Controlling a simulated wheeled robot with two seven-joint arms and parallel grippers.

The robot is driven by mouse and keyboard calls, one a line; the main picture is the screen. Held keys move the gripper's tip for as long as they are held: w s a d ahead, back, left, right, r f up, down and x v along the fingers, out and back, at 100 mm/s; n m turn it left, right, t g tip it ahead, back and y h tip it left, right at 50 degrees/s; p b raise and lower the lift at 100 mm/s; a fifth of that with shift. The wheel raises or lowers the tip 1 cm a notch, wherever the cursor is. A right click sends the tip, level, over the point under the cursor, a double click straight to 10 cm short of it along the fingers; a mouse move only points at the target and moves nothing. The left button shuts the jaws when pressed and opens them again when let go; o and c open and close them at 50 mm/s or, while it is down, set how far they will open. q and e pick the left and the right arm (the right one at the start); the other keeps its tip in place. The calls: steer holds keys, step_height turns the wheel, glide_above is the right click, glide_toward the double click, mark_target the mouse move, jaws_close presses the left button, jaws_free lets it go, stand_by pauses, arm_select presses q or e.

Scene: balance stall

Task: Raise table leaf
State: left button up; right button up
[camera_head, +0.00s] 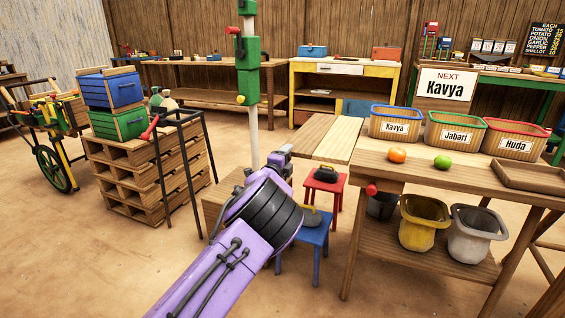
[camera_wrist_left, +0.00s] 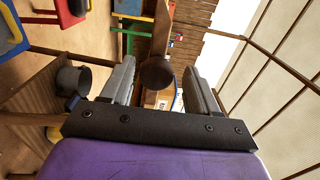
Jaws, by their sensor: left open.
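The table leaf (camera_head: 325,138) is a panel of pale wooden planks at the left end of the wooden table (camera_head: 440,182). It looks about level with the tabletop; I cannot tell whether a support holds it. My left gripper (camera_head: 284,153) is at the leaf's near left corner in the head view, partly hidden by its own wrist. In the left wrist view its two grey fingers (camera_wrist_left: 159,88) are apart, with a dark round knob-like thing (camera_wrist_left: 157,73) showing between them. I cannot tell whether they touch it. My right gripper is out of view.
A red stool (camera_head: 324,184) and a blue stool (camera_head: 312,234) stand below the leaf. Labelled baskets (camera_head: 457,134), an orange (camera_head: 397,155) and a green fruit (camera_head: 442,162) are on the table. Buckets (camera_head: 424,222) sit beneath. A pale post (camera_head: 252,120) rises left of the leaf.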

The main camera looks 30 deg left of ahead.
arm_select(q)
steer(key=s+d+p, duration=0.1)
steer(key=s+d, duration=0.1)
steer(key=s, duration=0.7)
steer(key=shift+s+r, duration=0.15)
steer(key=shift+s, duration=0.1)
